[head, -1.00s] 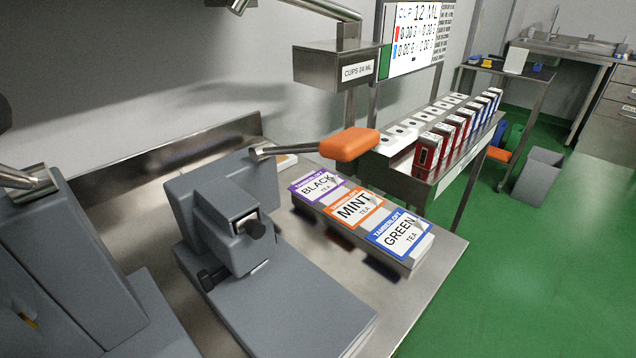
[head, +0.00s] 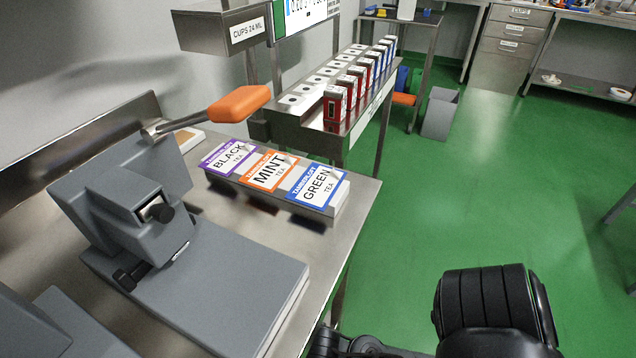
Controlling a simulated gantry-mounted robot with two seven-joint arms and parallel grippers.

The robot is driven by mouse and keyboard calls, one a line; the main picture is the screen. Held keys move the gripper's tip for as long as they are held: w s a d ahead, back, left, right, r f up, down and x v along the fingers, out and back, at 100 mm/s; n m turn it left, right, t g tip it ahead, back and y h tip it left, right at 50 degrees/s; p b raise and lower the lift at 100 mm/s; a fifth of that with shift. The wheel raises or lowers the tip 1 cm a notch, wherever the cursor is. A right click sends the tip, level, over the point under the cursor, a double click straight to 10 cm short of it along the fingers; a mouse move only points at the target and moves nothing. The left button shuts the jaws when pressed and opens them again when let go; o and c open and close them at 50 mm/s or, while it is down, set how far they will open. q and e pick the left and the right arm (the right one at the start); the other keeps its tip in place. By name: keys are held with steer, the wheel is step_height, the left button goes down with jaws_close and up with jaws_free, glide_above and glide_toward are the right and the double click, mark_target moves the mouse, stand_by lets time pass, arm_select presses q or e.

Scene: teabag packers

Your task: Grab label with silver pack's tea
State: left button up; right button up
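Three tea label stacks lie in a grey holder (head: 318,212) on the steel table. They are the purple-edged BLACK label (head: 226,158), the orange-edged MINT label (head: 267,171) and the blue-edged GREEN label (head: 317,187). GREEN is nearest the table's right edge. I cannot make out a silver tea pack in this view. Neither gripper shows. A black part of my arm is at the lower right, over the floor and apart from the labels.
A grey press (head: 130,205) with an orange handle (head: 238,104) stands left of the labels. Behind them, a steel rack (head: 290,125) holds red and blue boxes (head: 337,104). A grey bin (head: 440,113) stands on the open green floor (head: 480,190).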

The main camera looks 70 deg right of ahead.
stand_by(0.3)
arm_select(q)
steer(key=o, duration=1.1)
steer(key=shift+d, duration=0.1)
